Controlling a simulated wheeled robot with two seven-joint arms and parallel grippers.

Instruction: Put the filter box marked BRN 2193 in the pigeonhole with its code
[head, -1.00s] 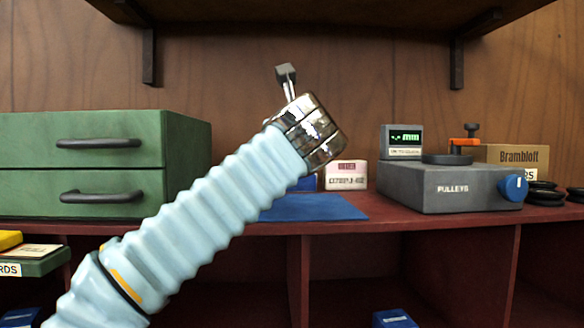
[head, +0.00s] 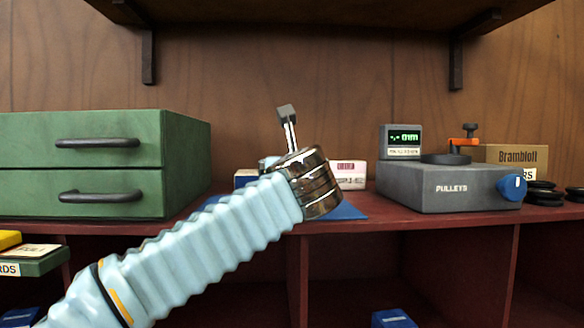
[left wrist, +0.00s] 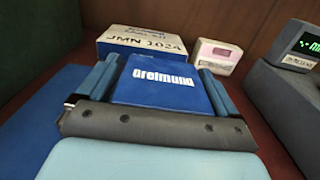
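My left arm reaches in from the left in the head view, and its wrist is over the back of the desk. The left gripper's fingers are mostly hidden there. In the left wrist view my left gripper (left wrist: 160,88) has its fingers spread on both sides of a blue box (left wrist: 155,82) marked "Dreimund". The fingers lie close along its sides; firm contact is not clear. No BRN 2193 code is readable. A box marked JMN 1024 (left wrist: 140,45) stands behind; it also shows in the head view (head: 245,177). My right gripper is out of view.
A pink-and-white box (head: 350,174) stands right of the wrist, beside a grey PULLEYS device (head: 435,192). A green drawer cabinet (head: 120,160) is at left. Open compartments lie under the desktop, one holding a blue box (head: 393,319). A shelf (head: 320,10) hangs above.

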